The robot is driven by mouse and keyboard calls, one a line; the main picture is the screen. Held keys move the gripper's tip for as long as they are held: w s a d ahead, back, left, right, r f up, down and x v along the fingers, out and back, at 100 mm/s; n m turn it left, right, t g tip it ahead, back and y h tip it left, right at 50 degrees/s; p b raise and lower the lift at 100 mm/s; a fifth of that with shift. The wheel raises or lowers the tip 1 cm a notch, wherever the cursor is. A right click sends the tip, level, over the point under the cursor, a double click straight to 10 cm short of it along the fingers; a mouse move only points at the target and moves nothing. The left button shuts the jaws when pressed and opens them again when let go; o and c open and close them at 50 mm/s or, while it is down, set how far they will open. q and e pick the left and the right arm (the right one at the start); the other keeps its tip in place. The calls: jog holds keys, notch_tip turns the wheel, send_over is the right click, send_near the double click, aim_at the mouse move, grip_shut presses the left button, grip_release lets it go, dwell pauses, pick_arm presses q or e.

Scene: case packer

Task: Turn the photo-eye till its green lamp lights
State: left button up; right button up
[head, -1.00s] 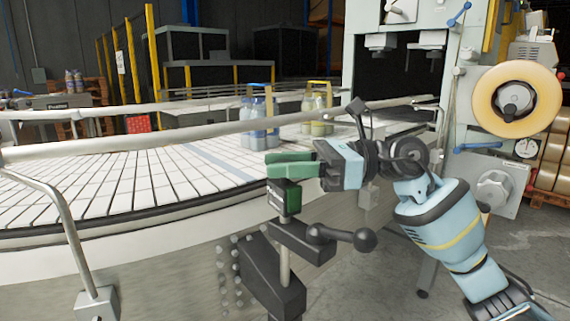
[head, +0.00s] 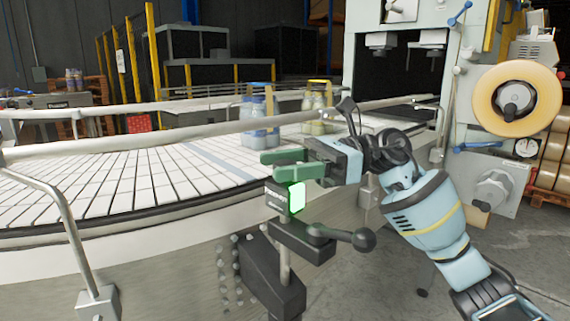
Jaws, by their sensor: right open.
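The photo-eye (head: 279,200) is a small dark box on a black bracket (head: 303,241) beside the conveyor. Its green lamp (head: 297,198) glows brightly on the side facing right. My right gripper (head: 272,163) is just above the photo-eye, its green fingers open and pointing left. The fingers overlap the top of the photo-eye in the picture; I cannot tell whether they touch it. My left gripper is not in view.
A black clamp handle with a ball end (head: 363,239) sticks out below the photo-eye. A metal guard rail (head: 200,131) runs behind it along the white slatted conveyor (head: 110,190). Bottle packs (head: 259,118) stand on the conveyor. A tape roll (head: 517,98) is on the machine at right.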

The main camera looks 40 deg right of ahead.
jog(key=b+v, duration=0.2)
jog(key=v, duration=0.6)
dwell(0.4)
